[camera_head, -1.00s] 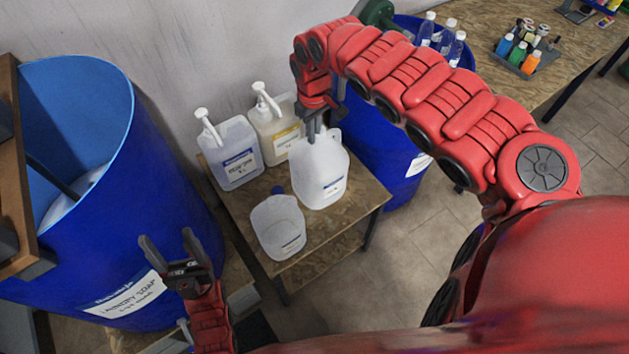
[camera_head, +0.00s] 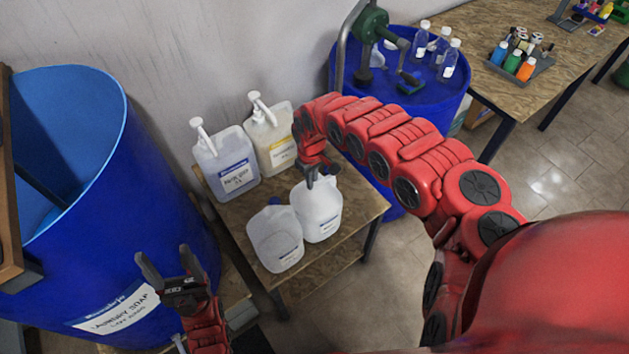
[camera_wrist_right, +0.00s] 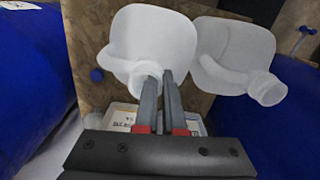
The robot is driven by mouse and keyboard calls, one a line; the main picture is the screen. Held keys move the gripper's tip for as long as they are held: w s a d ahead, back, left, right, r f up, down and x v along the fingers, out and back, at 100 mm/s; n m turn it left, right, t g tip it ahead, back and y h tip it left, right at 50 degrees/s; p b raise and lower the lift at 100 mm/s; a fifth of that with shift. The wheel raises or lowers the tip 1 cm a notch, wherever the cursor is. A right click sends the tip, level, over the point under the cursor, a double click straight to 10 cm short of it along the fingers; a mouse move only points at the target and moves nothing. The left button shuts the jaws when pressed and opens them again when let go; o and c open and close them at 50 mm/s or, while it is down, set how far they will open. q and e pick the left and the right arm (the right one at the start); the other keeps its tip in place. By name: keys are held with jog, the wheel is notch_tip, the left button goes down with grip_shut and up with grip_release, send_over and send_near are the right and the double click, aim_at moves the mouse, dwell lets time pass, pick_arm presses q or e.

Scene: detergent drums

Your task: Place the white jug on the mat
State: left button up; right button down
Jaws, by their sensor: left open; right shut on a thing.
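The white jug (camera_head: 318,212) with a small label is on or just above the small wooden table, close beside a more see-through jug (camera_head: 274,240). I cannot tell whether its base touches the table. My right gripper (camera_head: 311,180) is shut on it at the top. In the right wrist view the fingers (camera_wrist_right: 161,82) grip at the neck of the white jug (camera_wrist_right: 160,38), and the see-through jug (camera_wrist_right: 235,52) is to its right. My left gripper (camera_head: 174,272) is open and empty, left of the table. I cannot make out a mat.
Two pump jugs, one with a blue label (camera_head: 228,165) and one with a yellow label (camera_head: 272,138), stand at the back of the table (camera_head: 345,198). Blue drums stand left (camera_head: 150,190) and behind right (camera_head: 432,105). The table's right front is bare.

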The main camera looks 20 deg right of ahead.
jog(key=shift+d+f, duration=0.1)
jog(key=shift+f, duration=0.45)
jog(key=shift+f, duration=0.15)
jog(key=c, duration=1)
grip_release()
